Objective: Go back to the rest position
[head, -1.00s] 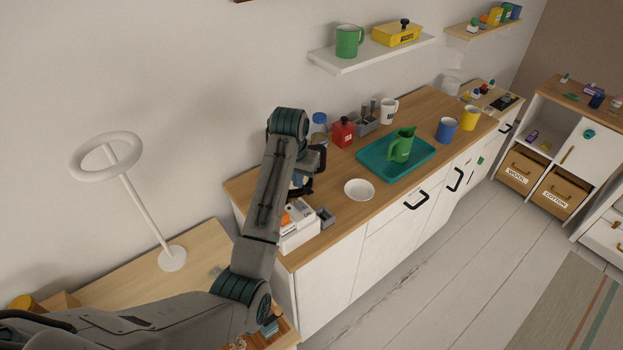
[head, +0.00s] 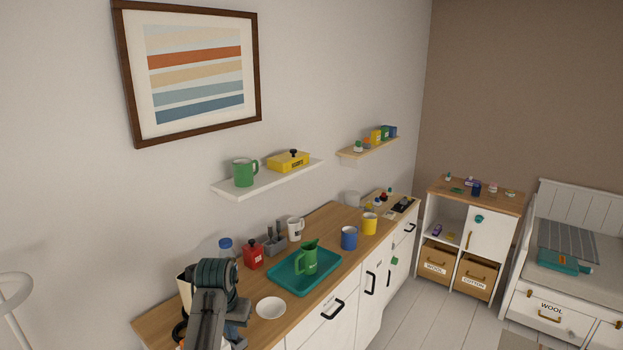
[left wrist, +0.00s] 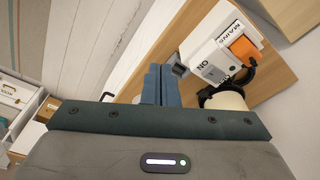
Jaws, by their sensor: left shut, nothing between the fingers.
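My left gripper (head: 237,318) shows in the head view at the bottom, over the near left end of the wooden counter (head: 330,222), partly hidden by my own dark grey arm. In the left wrist view its two blue-grey fingers (left wrist: 161,85) are shut together with nothing between them. Beyond the fingertips are a small grey block and a white box (left wrist: 220,52) with labels. I cannot tell how far the fingers are from them. My right gripper is in neither view.
A white bowl (head: 271,307), a green tray (head: 277,284) holding a green jug (head: 307,259), a red canister (head: 253,256) and several mugs stand on the counter. A white shelf (head: 268,178) hangs above. A white ring lamp (head: 14,290) stands at left.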

